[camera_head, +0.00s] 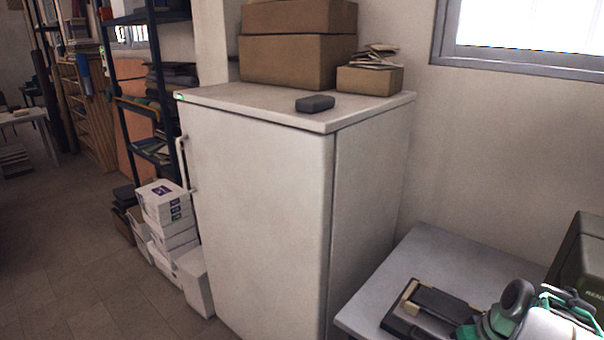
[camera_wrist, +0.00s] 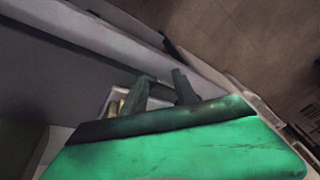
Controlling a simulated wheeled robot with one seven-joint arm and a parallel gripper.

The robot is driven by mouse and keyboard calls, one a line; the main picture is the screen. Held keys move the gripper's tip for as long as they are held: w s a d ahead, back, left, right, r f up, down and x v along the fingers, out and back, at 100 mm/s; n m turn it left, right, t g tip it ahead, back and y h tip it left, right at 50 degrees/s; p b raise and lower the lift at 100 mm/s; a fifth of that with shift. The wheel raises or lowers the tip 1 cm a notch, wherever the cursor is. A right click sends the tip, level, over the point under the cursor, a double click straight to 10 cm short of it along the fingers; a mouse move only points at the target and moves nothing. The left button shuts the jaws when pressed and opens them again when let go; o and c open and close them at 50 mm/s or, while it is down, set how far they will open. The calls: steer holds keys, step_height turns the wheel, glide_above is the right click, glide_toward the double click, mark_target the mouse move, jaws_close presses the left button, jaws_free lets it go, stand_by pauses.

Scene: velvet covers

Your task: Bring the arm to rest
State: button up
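My arm (camera_head: 525,315), with white, dark and green parts, is folded low at the right edge of the head view, over or beside the grey table. In the wrist view my gripper (camera_wrist: 162,84) shows two dark fingers standing apart beyond the green wrist housing. I see nothing clearly held between them, though a dark part behind them blurs the gap. The gripper's fingers are not clearly seen in the head view.
A grey table (camera_head: 405,262) at lower right bears a dark, flat object (camera_head: 440,304) close to my arm. A tall white cabinet (camera_head: 260,200) carries cardboard boxes (camera_head: 290,62) and a small dark block (camera_head: 315,103). White boxes (camera_head: 165,205) stand left. The floor (camera_head: 70,250) farther left is open.

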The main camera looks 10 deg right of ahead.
steer(key=s+a+m+g+h, duration=0.1)
steer(key=s+a+m+g, duration=0.2)
steer(key=s+a+m, duration=0.4)
steer(key=w+a+r+n+t, duration=0.1)
steer(key=w+a+r+n, duration=0.2)
steer(key=a, duration=0.6)
steer(key=w+a+r+n+t, duration=0.2)
steer(key=a+r+n, duration=0.2)
steer(key=a, duration=0.5)
steer(key=shift+w+n+h, duration=0.3)
steer(key=shift+w+n, duration=0.1)
steer(key=shift+a, duration=0.1)
